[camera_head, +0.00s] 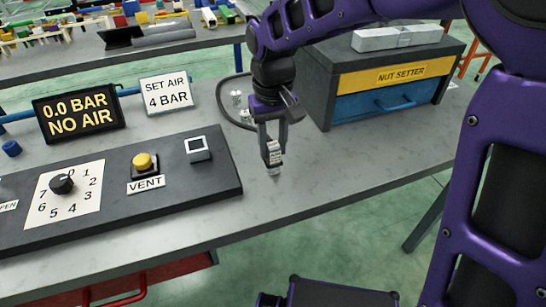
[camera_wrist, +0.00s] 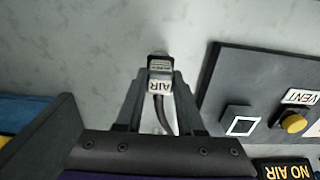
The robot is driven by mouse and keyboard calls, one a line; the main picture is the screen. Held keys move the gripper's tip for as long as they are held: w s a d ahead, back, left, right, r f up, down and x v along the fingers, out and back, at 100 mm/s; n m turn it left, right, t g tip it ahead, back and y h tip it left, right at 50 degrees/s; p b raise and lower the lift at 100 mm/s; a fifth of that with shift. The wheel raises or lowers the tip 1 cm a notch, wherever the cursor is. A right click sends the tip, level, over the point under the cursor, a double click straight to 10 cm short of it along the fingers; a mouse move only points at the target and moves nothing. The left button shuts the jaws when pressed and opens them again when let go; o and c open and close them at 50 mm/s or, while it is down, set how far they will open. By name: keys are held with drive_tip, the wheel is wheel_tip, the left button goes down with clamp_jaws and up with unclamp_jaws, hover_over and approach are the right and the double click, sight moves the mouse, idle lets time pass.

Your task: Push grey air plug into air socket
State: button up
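The grey air plug (camera_head: 274,160) is a small block with a white label. It sits between the fingers of my gripper (camera_head: 271,142), which is shut on it. In the wrist view the plug (camera_wrist: 159,66) reads "AIR" and a dark hose trails back between the fingers. The plug's tip is above the bare table, to the right of the control panel. The air socket (camera_head: 199,148) appears to be the white-outlined square on a dark block at the panel's right end. It also shows in the wrist view (camera_wrist: 241,124), right of the plug and apart from it.
The dark control panel (camera_head: 120,200) carries a yellow vent button (camera_head: 144,162) and a black dial (camera_head: 62,184). A display (camera_head: 79,115) reads "0.0 BAR NO AIR"; a sign (camera_head: 166,93) reads "SET AIR 4 BAR". A nut setter cabinet (camera_head: 385,80) stands right of my gripper.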

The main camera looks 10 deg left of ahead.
clamp_jaws()
wheel_tip(320, 180, up, 9)
drive_tip(key=shift+f+p, duration=0.1)
drive_tip(key=shift+p, duration=0.95)
drive_tip(key=a+r+p, duration=0.3)
drive_tip(key=a+p, duration=0.1)
drive_tip(key=a, duration=0.4)
drive_tip(key=a+r+p, duration=0.2)
drive_tip(key=a+p, duration=0.1)
drive_tip(key=a, duration=0.5)
drive_tip(key=shift+s+a+f, duration=0.15)
drive_tip(key=shift+f, duration=1.55)
drive_tip(key=shift+s+a+f, duration=0.2)
drive_tip(key=shift+f, duration=1.45)
drive_tip(key=shift+s+a+f, duration=0.15)
drive_tip(key=shift+f, duration=1.55)
